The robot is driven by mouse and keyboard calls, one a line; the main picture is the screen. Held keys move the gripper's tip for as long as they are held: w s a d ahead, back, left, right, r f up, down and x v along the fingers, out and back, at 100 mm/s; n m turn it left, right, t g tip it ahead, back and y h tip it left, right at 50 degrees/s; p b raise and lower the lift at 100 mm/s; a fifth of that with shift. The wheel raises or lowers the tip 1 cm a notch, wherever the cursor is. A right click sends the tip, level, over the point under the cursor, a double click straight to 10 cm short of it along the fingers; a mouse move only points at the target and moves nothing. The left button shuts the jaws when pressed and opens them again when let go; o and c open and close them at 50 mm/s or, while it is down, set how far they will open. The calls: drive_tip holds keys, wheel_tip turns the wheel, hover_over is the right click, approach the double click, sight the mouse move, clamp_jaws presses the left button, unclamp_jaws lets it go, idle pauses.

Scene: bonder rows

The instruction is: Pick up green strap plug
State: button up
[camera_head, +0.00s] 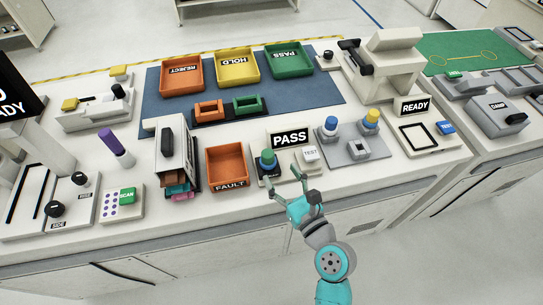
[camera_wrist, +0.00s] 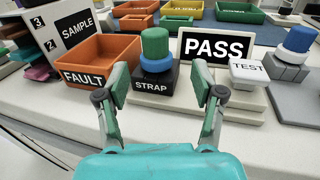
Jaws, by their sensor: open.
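The green strap plug (camera_wrist: 154,42) stands upright on a blue ring in a black block labelled STRAP (camera_wrist: 151,85), seen in the wrist view. In the head view the green plug (camera_head: 267,156) sits at the left end of the tester, beside the PASS sign. My gripper (camera_wrist: 159,88) is open and empty in the wrist view, its two fingers spread on either side of the STRAP block, in front of and below the plug. In the head view my gripper (camera_head: 285,184) is at the table's front edge, just in front of the tester. The fingers do not visibly touch the plug.
An orange FAULT bin (camera_head: 226,165) stands close on the left. The PASS sign (camera_wrist: 216,47) and the white TEST button (camera_wrist: 249,71) are close on the right. A fixture with blue-and-white (camera_head: 330,126) and yellow-topped plugs stands further right. REJECT, HOLD and PASS trays are at the back.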

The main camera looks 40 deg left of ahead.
sight(271, 165)
drive_tip(key=shift+s+x, duration=0.1)
drive_tip(key=shift+x, duration=1.6)
drive_tip(key=shift+s+x, duration=0.15)
drive_tip(key=shift+x, duration=1.55)
drive_tip(key=shift+a+f, duration=0.1)
drive_tip(key=shift+f, duration=0.05)
